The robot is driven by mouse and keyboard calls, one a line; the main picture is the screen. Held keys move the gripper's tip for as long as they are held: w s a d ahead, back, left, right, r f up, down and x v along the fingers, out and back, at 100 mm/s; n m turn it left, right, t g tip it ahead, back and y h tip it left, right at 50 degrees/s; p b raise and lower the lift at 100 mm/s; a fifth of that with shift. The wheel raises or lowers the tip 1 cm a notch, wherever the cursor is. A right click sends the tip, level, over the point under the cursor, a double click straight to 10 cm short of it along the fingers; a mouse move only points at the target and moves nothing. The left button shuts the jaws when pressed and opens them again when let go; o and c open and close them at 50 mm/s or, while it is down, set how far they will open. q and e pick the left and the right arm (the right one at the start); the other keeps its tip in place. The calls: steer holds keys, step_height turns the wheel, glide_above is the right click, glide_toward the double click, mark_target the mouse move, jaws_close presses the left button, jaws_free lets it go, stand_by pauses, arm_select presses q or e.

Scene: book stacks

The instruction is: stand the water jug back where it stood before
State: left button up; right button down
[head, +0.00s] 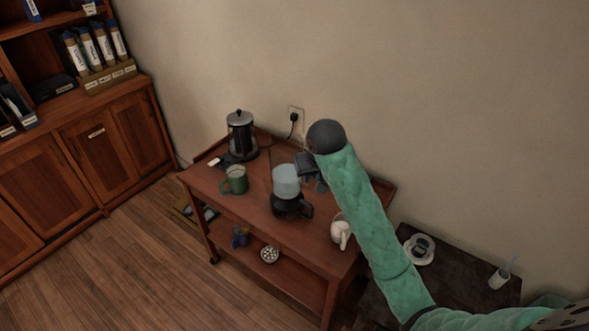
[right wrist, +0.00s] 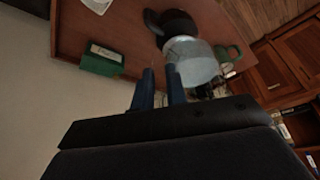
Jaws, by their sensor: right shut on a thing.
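The water jug (head: 286,180) is a pale, translucent cylinder over the middle of the wooden cart (head: 255,207). It also shows in the right wrist view (right wrist: 191,62), just beyond the blue fingertips. A black pot with a handle (head: 290,207) shows directly below the jug in the head view. I cannot tell whether the jug touches it. My left gripper is out of view.
A green box (right wrist: 100,61) sits near the wall side. A dark side table (head: 455,290) holds a saucer and cup.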

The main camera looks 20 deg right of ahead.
steer(key=w+d+m+b, duration=0.1)
steer(key=w+d+b, duration=0.1)
steer(key=w+d, duration=1.45)
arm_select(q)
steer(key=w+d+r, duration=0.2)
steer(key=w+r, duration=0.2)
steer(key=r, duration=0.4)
arm_select(e)
steer(key=w+d+f+n, duration=0.1)
steer(key=w+d+f, duration=0.1)
steer(key=d+f, duration=0.35)
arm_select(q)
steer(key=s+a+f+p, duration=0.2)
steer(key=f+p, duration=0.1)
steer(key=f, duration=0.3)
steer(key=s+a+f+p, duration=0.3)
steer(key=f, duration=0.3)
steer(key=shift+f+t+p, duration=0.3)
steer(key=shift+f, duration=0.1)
arm_select(e)
steer(key=w+a+f+n, duration=0.1)
steer(key=w+a+f, duration=0.7)
steer(key=a+f, duration=0.2)
steer(key=shift+w+a+f, duration=0.15)
steer(key=shift+a+f, duration=0.2)
steer(key=shift+f, duration=0.7)
steer(key=shift+f, duration=0.1)
